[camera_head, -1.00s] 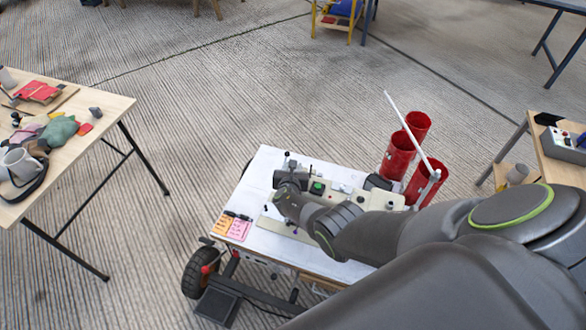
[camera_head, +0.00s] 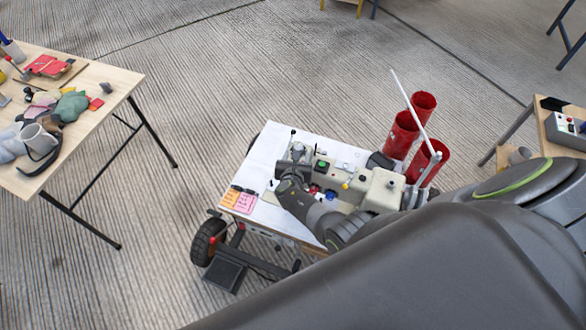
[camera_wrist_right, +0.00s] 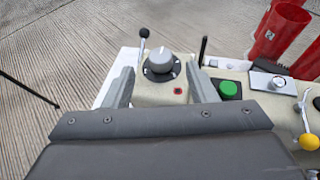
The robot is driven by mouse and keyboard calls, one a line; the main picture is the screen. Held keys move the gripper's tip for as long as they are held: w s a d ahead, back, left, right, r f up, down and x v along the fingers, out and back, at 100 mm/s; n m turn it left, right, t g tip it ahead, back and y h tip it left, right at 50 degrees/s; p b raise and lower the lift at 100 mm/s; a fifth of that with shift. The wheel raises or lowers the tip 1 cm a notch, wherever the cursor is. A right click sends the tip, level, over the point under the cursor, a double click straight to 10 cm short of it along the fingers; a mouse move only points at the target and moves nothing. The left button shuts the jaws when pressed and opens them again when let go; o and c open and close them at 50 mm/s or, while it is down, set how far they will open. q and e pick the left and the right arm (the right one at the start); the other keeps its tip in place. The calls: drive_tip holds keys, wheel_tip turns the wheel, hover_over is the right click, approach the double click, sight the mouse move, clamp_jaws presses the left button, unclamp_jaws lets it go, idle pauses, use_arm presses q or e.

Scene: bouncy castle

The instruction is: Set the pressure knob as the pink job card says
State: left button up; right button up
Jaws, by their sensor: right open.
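The pink job card (camera_head: 246,202) lies at the cart top's front left corner, beside an orange card (camera_head: 230,197); their writing is too small to read. The right wrist view shows a grey round knob (camera_wrist_right: 158,64) with a pale mark on a dark dial plate, on a cream machine (camera_wrist_right: 180,92). I take it as the pressure knob; its setting is not readable. My right gripper (camera_wrist_right: 159,72) is open, its fingers to either side of the knob, with no clear contact. In the head view this gripper (camera_head: 298,154) hides the knob. My left gripper is not in view.
A black-tipped lever (camera_wrist_right: 143,38) stands left of the knob. A red button (camera_wrist_right: 178,91), green button (camera_wrist_right: 229,89) and yellow-ball lever (camera_wrist_right: 308,141) are nearby. Red cylinders (camera_head: 401,135) stand behind the machine. A cluttered table (camera_head: 105,78) is at left.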

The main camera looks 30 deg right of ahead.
drive_tip(key=p+v, duration=0.2)
drive_tip(key=v, duration=0.8)
idle(0.3)
drive_tip(key=s+d+f+m+g+y+b, duration=0.25)
drive_tip(key=s+f+m, duration=0.35)
drive_tip(key=s+f, duration=0.35)
drive_tip(key=s+d+f+m+g+y+b, duration=0.1)
drive_tip(key=s+f+m+g, duration=0.4)
drive_tip(key=s+f, duration=0.5)
drive_tip(key=s+d+f+m+g+y+b, duration=0.1)
drive_tip(key=s+d+f+m+b, duration=0.1)
drive_tip(key=s+f+m, duration=0.4)
drive_tip(key=s+d+f+m+g+y+b, duration=0.1)
drive_tip(key=s+f+m, duration=0.5)
drive_tip(key=s+m, duration=0.6)
drive_tip(key=s+d+y+b, duration=0.1)
drive_tip(key=s, duration=0.4)
drive_tip(key=shift+s+m+g, duration=0.2)
drive_tip(key=shift+m+g, duration=0.15)
drive_tip(key=shift+m, duration=0.05)
drive_tip(key=shift+f, duration=0.2)
